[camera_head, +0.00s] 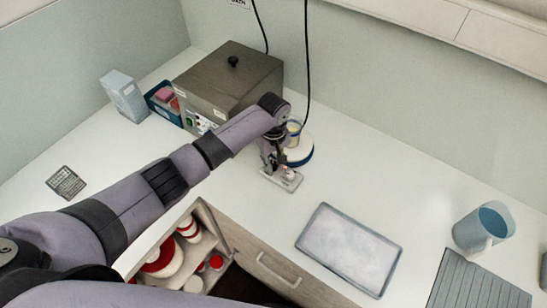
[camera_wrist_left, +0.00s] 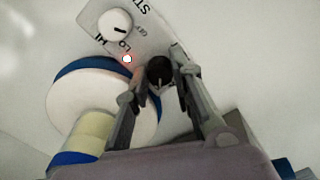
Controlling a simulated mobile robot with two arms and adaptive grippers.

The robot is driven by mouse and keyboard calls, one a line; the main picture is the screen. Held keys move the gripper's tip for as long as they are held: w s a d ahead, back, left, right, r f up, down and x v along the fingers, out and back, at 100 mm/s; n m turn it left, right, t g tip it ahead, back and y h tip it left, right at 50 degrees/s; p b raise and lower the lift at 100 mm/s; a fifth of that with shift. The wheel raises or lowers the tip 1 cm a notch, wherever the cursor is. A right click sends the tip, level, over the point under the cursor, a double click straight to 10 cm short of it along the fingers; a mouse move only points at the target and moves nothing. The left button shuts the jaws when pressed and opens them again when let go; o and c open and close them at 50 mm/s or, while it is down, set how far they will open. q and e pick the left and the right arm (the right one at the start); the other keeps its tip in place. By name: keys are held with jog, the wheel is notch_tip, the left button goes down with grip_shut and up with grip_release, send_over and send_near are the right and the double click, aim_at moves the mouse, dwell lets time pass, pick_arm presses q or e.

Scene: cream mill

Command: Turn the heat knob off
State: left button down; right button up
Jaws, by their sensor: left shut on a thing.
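A small hotplate stirrer (camera_head: 289,183) stands on the counter, with a round white top and blue rim (camera_head: 304,155). In the left wrist view its control panel (camera_wrist_left: 143,38) has a white knob (camera_wrist_left: 115,26) beside OFF, LO and HI marks, part of a word starting "ST", and a lit red-orange lamp (camera_wrist_left: 127,59). A black knob (camera_wrist_left: 159,70) sits between the fingertips of my left gripper (camera_wrist_left: 163,88), which is shut on it. The black knob's label is hidden. In the head view my left gripper (camera_head: 277,160) reaches down at the panel. My right gripper is out of view.
A yellow-and-blue container (camera_head: 294,127) stands on the hotplate. A metal box with switches (camera_head: 230,80) is behind left. An open cupboard is below.

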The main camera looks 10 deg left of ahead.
pick_arm(q)
jog(key=n, duration=0.3)
jog(key=shift+n, duration=0.4)
jog(key=n, duration=0.3)
jog(key=shift+n, duration=0.3)
jog(key=n, duration=0.3)
jog(key=shift+r+n, duration=0.1)
jog(key=shift+n, duration=1.7)
jog(key=shift+w+n, duration=0.1)
jog(key=shift+n, duration=0.2)
jog(key=c, duration=1.4)
grip_release()
jog(key=shift+o, duration=0.2)
